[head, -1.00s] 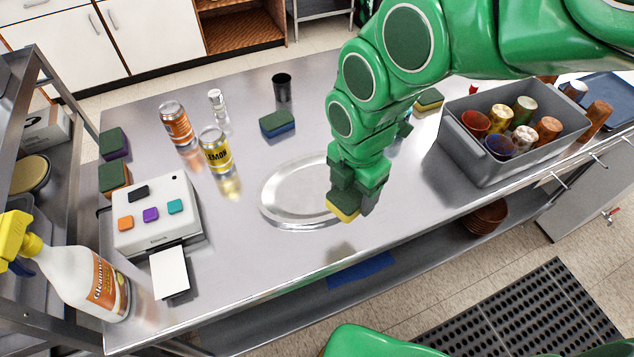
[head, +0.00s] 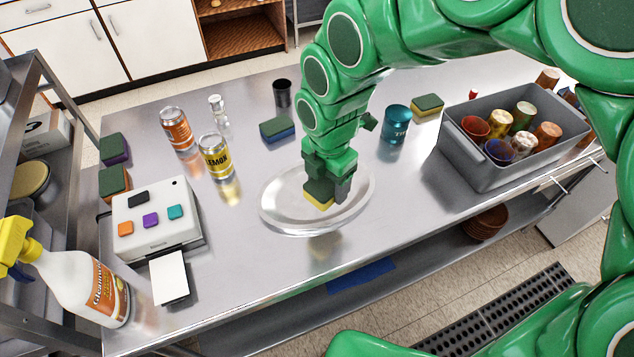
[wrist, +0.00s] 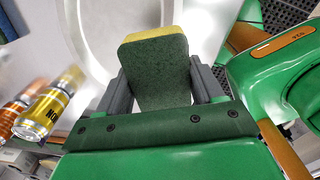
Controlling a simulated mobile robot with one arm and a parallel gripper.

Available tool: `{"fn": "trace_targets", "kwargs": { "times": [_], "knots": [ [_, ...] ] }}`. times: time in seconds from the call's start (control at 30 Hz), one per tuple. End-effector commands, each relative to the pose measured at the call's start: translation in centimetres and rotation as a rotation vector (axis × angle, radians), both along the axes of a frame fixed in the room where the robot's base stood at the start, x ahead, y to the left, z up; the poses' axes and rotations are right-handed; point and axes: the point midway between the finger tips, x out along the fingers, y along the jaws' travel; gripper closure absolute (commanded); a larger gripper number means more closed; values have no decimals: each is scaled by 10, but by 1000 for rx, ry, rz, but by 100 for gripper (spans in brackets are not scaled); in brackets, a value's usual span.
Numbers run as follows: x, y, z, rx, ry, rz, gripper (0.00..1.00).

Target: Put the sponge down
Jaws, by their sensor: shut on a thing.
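My gripper (head: 329,188) is shut on a sponge (head: 318,200), yellow on its lower side and dark green on top. The sponge is over the oval metal plate (head: 280,212) on the steel counter; I cannot tell whether it touches the plate. In the wrist view the sponge (wrist: 155,70) sits between both fingers, and the pale plate (wrist: 90,35) shows beyond it.
Cans stand left of the plate: a lemon can (head: 215,158) and an orange can (head: 177,128). A grey bin (head: 490,172) of cups is right; a white device (head: 155,218) is left.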

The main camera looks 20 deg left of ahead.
Motion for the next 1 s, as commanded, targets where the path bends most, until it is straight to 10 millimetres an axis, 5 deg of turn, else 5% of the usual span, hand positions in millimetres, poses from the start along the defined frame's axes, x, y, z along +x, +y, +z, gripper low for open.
{"fn": "trace_targets", "kwargs": {
  "times": [0.6,1.0],
  "knots": [
    [44,35,-51,-1,0,-1,61],
    [54,43,-67,-1,2,0,61]
  ]
}}
